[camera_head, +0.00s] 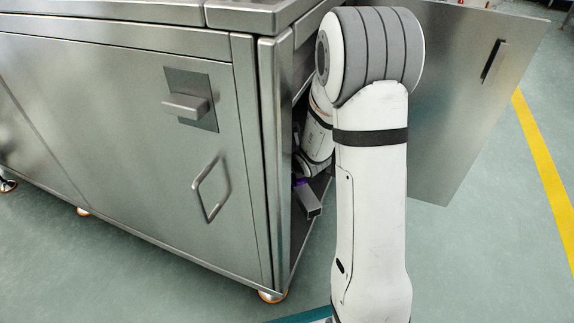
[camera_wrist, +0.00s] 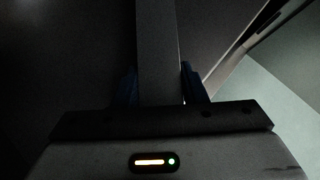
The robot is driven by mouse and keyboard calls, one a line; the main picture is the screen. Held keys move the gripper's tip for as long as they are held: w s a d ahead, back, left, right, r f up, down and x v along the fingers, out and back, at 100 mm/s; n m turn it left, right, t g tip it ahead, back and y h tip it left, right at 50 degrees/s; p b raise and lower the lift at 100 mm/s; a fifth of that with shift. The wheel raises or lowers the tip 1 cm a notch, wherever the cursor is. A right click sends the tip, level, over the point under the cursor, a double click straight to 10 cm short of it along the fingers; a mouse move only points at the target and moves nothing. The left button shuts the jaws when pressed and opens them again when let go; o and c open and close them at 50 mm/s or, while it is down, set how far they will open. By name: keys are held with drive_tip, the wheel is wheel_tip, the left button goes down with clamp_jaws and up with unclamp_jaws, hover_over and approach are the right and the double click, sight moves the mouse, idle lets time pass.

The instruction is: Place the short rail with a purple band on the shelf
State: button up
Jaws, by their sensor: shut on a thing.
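The short rail (camera_head: 311,204) is a grey bar with a purple band (camera_head: 300,183), seen just inside the open cabinet. In the wrist view the rail (camera_wrist: 158,40) runs up between the two blue fingers of my gripper (camera_wrist: 160,82), which are shut on it. In the head view my gripper is mostly hidden behind the cabinet's edge and my arm. The shelf is the dark cabinet floor (camera_head: 296,238) below the rail; only a narrow strip shows. I cannot tell whether the rail touches it.
The steel cabinet front (camera_head: 120,130) with handles stands to the left of the opening. Its door post (camera_head: 272,150) is close beside my arm. An open door (camera_head: 460,100) hangs at the right. The green floor is clear at the right.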

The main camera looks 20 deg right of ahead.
sight(298, 181)
drive_tip(key=shift+f, duration=0.15)
drive_tip(key=o, duration=1.3)
drive_tip(key=shift+s, duration=0.1)
drive_tip(key=shift+c, duration=0.2)
drive_tip(key=shift+r, duration=0.3)
drive_tip(key=p+v, duration=0.4)
drive_tip(key=v, duration=0.6)
drive_tip(key=shift+s+d+r, duration=0.1)
drive_tip(key=shift+s+r, duration=0.05)
drive_tip(key=shift+r, duration=0.2)
drive_tip(key=shift+s+r+p, duration=0.3)
drive_tip(key=shift+s+p, duration=0.05)
drive_tip(key=shift+s, duration=0.15)
